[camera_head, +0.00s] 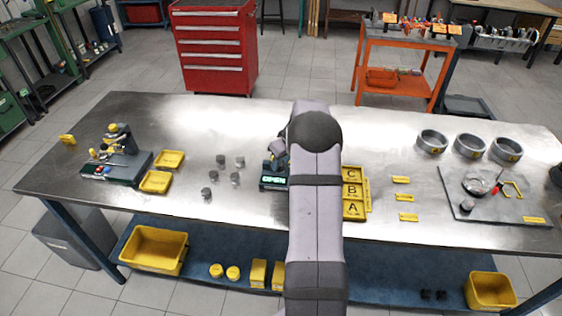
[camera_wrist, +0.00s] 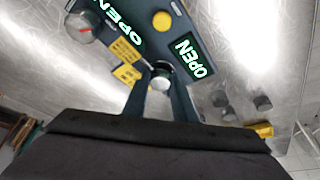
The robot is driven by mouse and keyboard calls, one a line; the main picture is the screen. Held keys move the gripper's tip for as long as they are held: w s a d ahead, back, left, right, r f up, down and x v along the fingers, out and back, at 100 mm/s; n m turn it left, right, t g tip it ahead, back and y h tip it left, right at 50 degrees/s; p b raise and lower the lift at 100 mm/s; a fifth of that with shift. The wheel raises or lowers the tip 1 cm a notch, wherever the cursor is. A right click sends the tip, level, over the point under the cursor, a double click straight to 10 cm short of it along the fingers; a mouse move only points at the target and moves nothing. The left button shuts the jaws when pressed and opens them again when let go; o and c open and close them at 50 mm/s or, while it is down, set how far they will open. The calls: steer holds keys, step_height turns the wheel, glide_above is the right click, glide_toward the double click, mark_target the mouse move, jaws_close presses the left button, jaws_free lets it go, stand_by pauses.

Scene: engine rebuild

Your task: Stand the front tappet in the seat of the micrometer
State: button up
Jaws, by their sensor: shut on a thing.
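My gripper (camera_wrist: 160,85) is shut on a small grey cylindrical tappet (camera_wrist: 161,80), seen end-on between the fingertips in the wrist view. The micrometer (camera_head: 273,183) is a dark blue device with lit green OPEN panels; in the wrist view its body (camera_wrist: 215,38) lies right at the fingertips. The held tappet is at the micrometer's near edge; I cannot tell whether it touches the seat, which the fingers and tappet hide. Several other dark tappets (camera_head: 213,175) stand on the bench left of the micrometer. In the head view my arm hides the fingertips.
Yellow bins marked C, B and A (camera_head: 354,191) are right of my arm. Two yellow trays (camera_head: 155,182) and a dark fixture (camera_head: 117,168) are at left. Three metal rings (camera_head: 471,146) and a grey plate (camera_head: 515,207) are at right. The bench front is clear.

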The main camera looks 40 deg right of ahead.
steer(key=o, duration=1.1)
steer(key=shift+r, duration=0.15)
steer(key=shift+b+v, duration=1.4)
steer(key=shift+v, duration=2.15)
steer(key=shift+s+d, duration=0.1)
